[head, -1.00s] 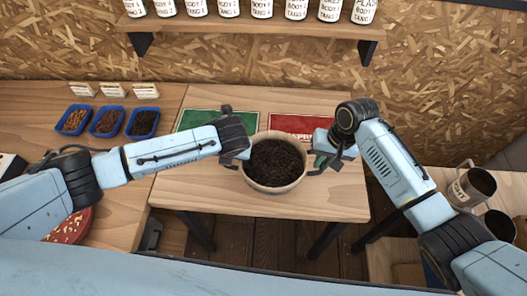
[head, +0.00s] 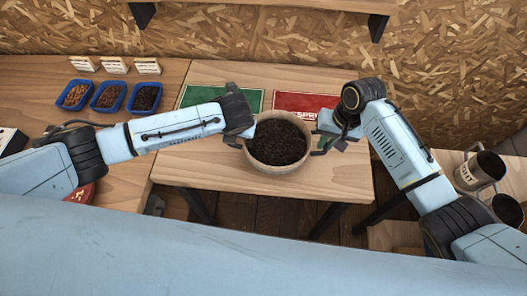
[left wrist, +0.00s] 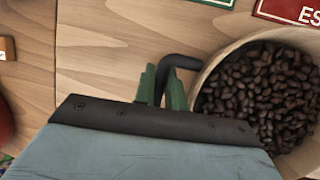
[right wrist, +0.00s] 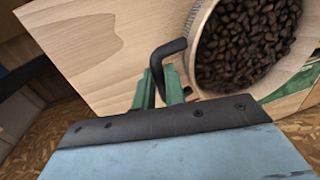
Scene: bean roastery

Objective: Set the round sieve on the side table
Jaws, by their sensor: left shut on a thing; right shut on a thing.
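The round sieve (head: 252,163) is a pale, round, bowl-like vessel full of dark beans, with a dark bent handle on each side. It is level over the middle of the light wooden side table (head: 340,182); I cannot tell whether its base touches the top. My left gripper (head: 240,143) is shut on its left handle, which shows in the left wrist view (left wrist: 182,62). My right gripper (head: 325,140) is shut on the right handle, which shows in the right wrist view (right wrist: 166,52). The sieve's underside is hidden.
A green card (head: 215,95) and a red card (head: 300,103) lie behind the sieve. Blue trays (head: 108,108) of beans stand on the left counter. Metal mugs (head: 480,172) stand at right. The table is bare at its front right and front left.

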